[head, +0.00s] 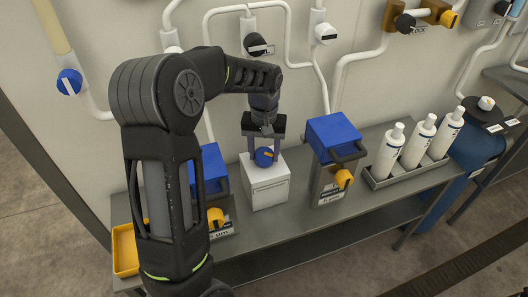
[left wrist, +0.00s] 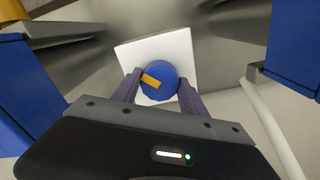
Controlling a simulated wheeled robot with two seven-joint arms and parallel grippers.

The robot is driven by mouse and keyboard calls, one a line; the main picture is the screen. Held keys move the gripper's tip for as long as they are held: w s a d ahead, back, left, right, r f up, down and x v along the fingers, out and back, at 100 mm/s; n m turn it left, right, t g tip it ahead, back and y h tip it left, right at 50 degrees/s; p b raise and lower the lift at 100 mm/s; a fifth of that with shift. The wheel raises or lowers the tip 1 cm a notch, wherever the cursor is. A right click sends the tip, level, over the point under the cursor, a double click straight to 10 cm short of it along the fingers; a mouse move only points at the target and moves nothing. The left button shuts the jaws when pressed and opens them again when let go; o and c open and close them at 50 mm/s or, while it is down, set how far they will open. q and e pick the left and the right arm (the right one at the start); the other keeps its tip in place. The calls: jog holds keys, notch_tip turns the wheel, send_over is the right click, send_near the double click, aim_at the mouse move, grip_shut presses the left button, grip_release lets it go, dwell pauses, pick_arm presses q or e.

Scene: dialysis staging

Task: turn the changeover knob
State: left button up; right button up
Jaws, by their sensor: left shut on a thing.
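The changeover knob appears to be the round blue knob (head: 264,158) with an orange pointer mark, on top of a white box (head: 268,186) on the grey bench. In the left wrist view the knob (left wrist: 165,72) sits in the middle, with its orange mark pointing to the left and slightly up. My left gripper (head: 263,150) reaches down from above with one finger on each side of the knob, shut on it. The white box (left wrist: 187,47) shows behind the knob in the left wrist view. My right gripper is not in view.
Blue-topped units (head: 333,135) with yellow knobs stand on both sides of the white box. White bottles (head: 389,150) stand in a grey tray at right. A yellow tray (head: 124,250) is at the left end. Pipes and valve knobs line the wall behind.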

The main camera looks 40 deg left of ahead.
aim_at(264, 153)
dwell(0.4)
pick_arm(q)
jog(key=o, duration=1.4)
jog(key=shift+c, duration=0.2)
notch_tip(264, 153, up, 8)
jog(key=shift+f, duration=0.1)
